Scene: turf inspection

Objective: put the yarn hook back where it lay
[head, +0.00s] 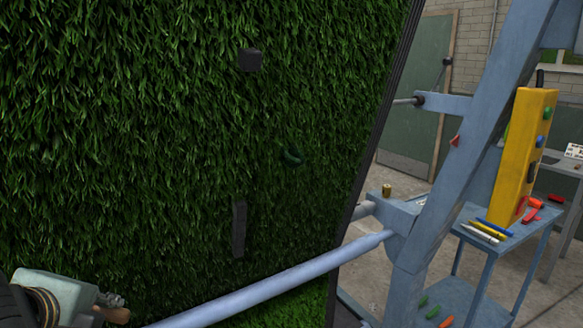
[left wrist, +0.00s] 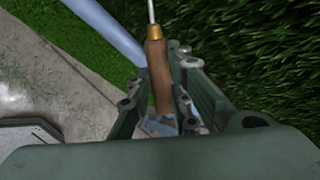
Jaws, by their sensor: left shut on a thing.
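The yarn hook (left wrist: 158,70) has a brown wooden handle, a brass collar and a thin metal shaft. In the left wrist view it stands between the fingers of my left gripper (left wrist: 160,100), which is shut on the handle. The shaft runs out of the top of that view, so its tip is hidden. In the head view my left gripper (head: 112,302) is at the bottom left, in front of the turf, with a bit of the wooden handle (head: 116,315) showing. My right gripper is in neither view.
Upright green turf (head: 170,130) fills the left, with dark blocks on it. A blue-grey bar (head: 290,283) crosses low in front. At right are a slanted blue frame (head: 465,150) and a blue cart (head: 510,240) bearing a yellow panel (head: 523,155), pens and red pieces.

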